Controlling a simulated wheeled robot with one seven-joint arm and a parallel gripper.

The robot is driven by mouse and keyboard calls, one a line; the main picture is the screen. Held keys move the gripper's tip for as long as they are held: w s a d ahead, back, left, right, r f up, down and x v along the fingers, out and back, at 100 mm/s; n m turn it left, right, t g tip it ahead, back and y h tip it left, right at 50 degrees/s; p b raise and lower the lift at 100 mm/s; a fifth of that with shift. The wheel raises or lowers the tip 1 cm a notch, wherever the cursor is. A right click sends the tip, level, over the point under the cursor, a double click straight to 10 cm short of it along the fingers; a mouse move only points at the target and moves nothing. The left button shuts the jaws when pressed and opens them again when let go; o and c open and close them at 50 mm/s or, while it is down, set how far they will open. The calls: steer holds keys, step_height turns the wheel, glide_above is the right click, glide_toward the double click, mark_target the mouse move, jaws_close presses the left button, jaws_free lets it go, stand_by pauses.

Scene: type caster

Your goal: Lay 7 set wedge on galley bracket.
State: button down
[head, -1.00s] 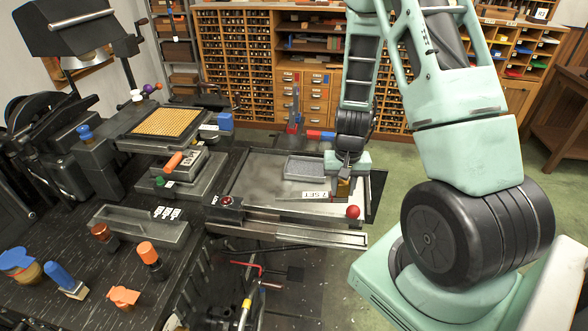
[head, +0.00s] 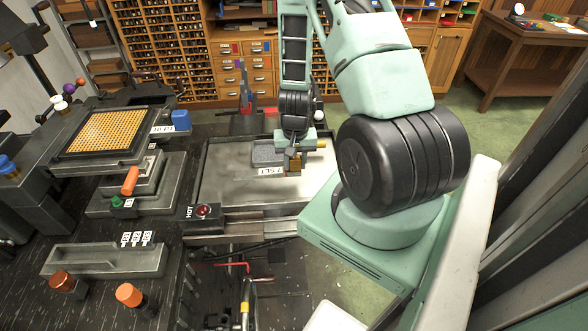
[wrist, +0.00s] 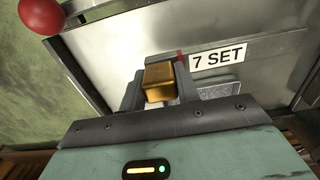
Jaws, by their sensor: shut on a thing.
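My gripper (wrist: 158,82) is shut on a brass block (wrist: 158,76), seen between its fingers in the wrist view. I cannot tell whether the wedge touches the tray. No part is clearly readable as the galley bracket.
A grey speckled slab (head: 266,153) lies on the tray behind the label. A red button (head: 203,210) marked HOT stands at the tray's front left. A red ball (wrist: 38,14) shows at the wrist view's corner. The machine bench (head: 120,205) fills the left.

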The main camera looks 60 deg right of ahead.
mark_target(295, 171)
steer(key=shift+f+p, duration=0.45)
steer(key=shift+f, duration=1.55)
steer(key=shift+f, duration=0.2)
steer(key=c, duration=1)
jaws_free()
steer(key=shift+c, duration=0.2)
steer(key=shift+r, duration=0.1)
step_height(295, 171, up, 12)
steer(key=shift+a+r+b, duration=0.1)
steer(key=shift+r+b, duration=0.1)
steer(key=shift+b, duration=0.95)
